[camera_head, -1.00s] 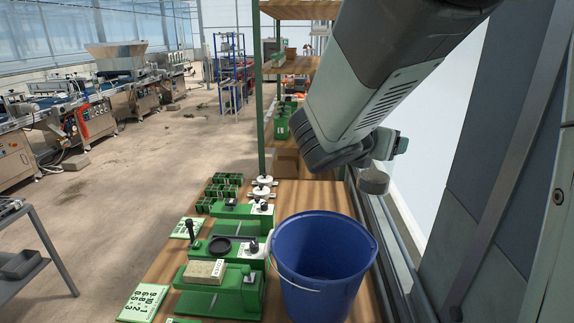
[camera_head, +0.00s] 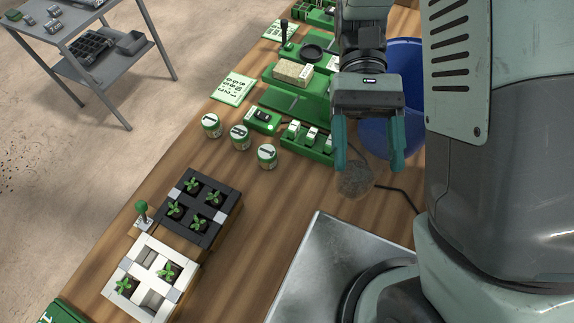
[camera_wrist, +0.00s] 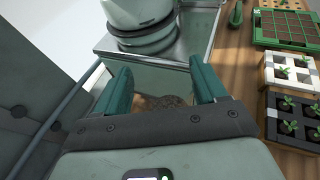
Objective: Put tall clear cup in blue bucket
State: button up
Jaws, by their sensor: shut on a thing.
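My gripper (camera_head: 370,160) hangs over the wooden table in the head view, its two green fingers apart and shut on a clear cup. The cup's walls hardly show; a dark, soil-like round patch (camera_head: 356,182) marks its lower end between and below the fingertips. In the wrist view brown matter (camera_wrist: 160,102) shows between the fingers. The blue bucket (camera_head: 405,62) stands behind my gripper, partly hidden by it and my arm. The cup appears outside the bucket, on its near side; its height above the table is unclear.
Green bench devices (camera_head: 290,95) stand left of the bucket. Three small labelled tins (camera_head: 240,137) stand nearby. A black seedling tray (camera_head: 232,212) and a white one (camera_head: 140,272) lie at lower left. A metal plate (camera_head: 310,265) lies in front; bare wood lies between.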

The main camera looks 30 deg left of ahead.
jog(key=s+a+f+m+y, duration=0.9)
jog(key=s+a+y, duration=0.2)
jog(key=a+y, duration=0.15)
notch_tip(320, 180, down, 10)
jog(key=shift+h, duration=0.45)
jog(key=shift+s, duration=0.1)
jog(key=o, duration=1.5)
jog(key=shift+r, duration=0.1)
jog(key=shift+w+d+r, duration=0.3)
jog(key=shift+w+r, duration=0.45)
jog(key=shift+r, duration=0.65)
jog(key=shift+w+d+r, duration=0.35)
jog(key=shift+w+r, duration=0.4)
jog(key=shift+r, duration=0.7)
jog(key=shift+w+d+r, duration=0.3)
jog(key=shift+w+r, duration=0.45)
jog(key=shift+r, duration=0.65)
